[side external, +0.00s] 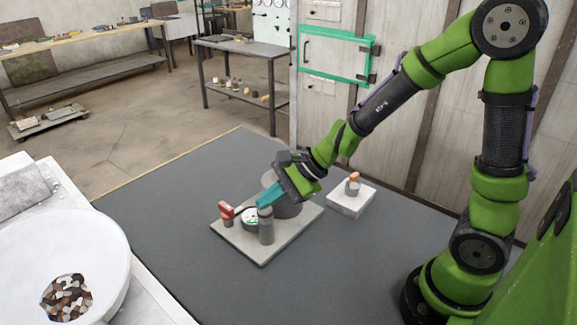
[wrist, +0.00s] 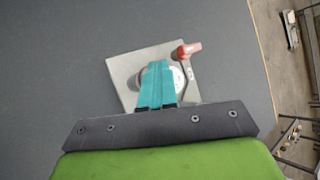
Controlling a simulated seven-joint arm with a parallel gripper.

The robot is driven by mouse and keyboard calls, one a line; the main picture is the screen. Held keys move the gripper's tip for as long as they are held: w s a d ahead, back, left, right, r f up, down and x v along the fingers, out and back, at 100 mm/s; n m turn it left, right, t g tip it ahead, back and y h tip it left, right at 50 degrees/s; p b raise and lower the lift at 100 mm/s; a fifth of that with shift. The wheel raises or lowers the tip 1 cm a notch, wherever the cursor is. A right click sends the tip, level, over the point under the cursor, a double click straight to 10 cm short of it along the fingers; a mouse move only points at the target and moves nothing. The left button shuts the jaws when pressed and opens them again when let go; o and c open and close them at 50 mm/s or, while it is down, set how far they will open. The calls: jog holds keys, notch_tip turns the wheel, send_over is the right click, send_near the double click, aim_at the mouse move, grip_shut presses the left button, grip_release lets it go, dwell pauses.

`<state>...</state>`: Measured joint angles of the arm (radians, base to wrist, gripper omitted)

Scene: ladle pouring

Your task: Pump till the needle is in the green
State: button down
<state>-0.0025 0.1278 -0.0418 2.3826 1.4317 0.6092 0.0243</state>
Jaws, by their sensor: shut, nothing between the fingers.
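A pump set stands on a square grey plate (side external: 236,241) in the side view; the plate also shows in the wrist view (wrist: 125,70). On the plate are a round white-faced gauge (side external: 250,218), a grey upright cylinder (side external: 266,226), a wider grey tank (side external: 288,209) and a red-handled lever (side external: 227,211). The gauge (wrist: 179,78) is partly covered by my fingers in the wrist view, and the red handle (wrist: 187,50) lies just beyond it. My gripper (side external: 262,202), with teal fingers, is shut and empty above the cylinder and gauge. The needle's position is too small to read.
A small white block (side external: 350,201) with an orange-topped knob (side external: 353,179) stands right of the plate. A white bowl (side external: 110,250) of brown and white pieces is at the left.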

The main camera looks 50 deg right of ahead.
aim_at(270, 210)
jog(key=shift+f, duration=0.4)
dwell(0.4)
jog(key=shift+r, duration=2.3)
notch_tip(270, 210, up, 5)
